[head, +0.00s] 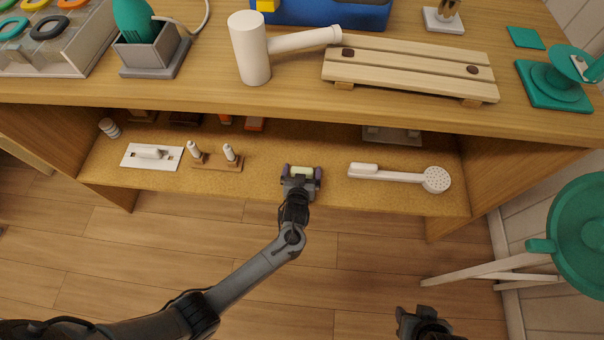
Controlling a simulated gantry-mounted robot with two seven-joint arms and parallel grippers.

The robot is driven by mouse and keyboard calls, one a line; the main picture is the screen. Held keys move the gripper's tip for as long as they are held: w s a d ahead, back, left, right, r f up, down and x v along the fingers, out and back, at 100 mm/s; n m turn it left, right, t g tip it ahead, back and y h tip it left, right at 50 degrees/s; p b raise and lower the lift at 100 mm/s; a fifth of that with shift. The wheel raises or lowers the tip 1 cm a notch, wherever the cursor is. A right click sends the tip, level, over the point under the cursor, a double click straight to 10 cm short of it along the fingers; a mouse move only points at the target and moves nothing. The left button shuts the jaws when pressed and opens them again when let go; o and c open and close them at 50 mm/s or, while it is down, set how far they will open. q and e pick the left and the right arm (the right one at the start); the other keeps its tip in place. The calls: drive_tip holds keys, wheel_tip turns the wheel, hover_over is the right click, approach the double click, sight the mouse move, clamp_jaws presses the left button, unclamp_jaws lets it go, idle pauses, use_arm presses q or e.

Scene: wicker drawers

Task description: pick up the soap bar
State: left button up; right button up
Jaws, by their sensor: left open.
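A small pale yellow-green block (302,171), which looks like the soap bar, lies on the lower shelf near its front edge. My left gripper (302,174) is open, with its dark fingertips on the left and right sides of the block. I cannot tell whether the fingers touch it. The gripper hides the near side of the block. My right gripper (421,315) is at the bottom of the view, over the floor and well away from the shelf. It is partly cut off, and its jaw state is unclear.
On the lower shelf (325,202), a white shower head (436,179) lies to the right. A wooden stand with white pegs (217,163) and a white plate (152,156) are to the left. A green stool (582,235) stands at right.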

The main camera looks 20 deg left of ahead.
use_arm(q)
drive_tip(key=shift+s, duration=0.1)
drive_tip(key=shift+c, duration=1)
drive_tip(key=c, duration=0.7)
drive_tip(key=shift+r, duration=0.1)
